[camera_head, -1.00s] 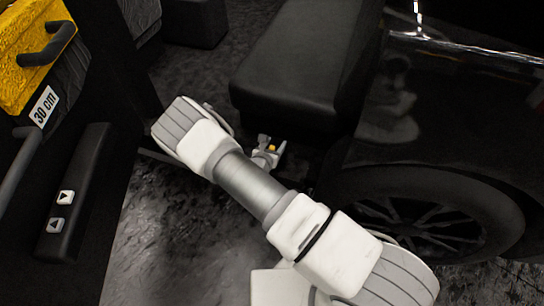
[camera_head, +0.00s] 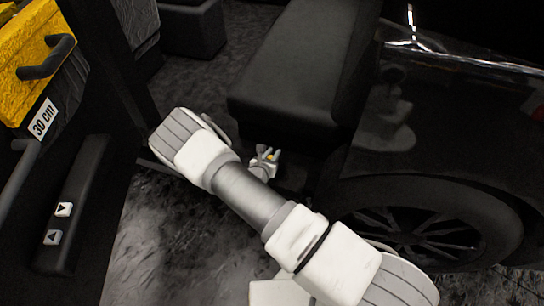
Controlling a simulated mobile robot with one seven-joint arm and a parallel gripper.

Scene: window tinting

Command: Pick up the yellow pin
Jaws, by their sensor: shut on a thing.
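My gripper (camera_head: 266,155) shows small beyond my white and grey arm, just below the front edge of the black padded bench. A small yellow spot, the yellow pin (camera_head: 271,157), sits between its fingers. The gripper is shut on it. The pin is tiny in this view and mostly hidden by the fingers. My arm hides the floor in front of the gripper.
The black bench (camera_head: 290,85) stands right behind the gripper. A dark glossy car (camera_head: 450,120) with a wheel (camera_head: 425,220) is at the right. A black cabinet (camera_head: 100,160) with a yellow case (camera_head: 35,60) is at the left. The floor (camera_head: 165,240) at lower left is clear.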

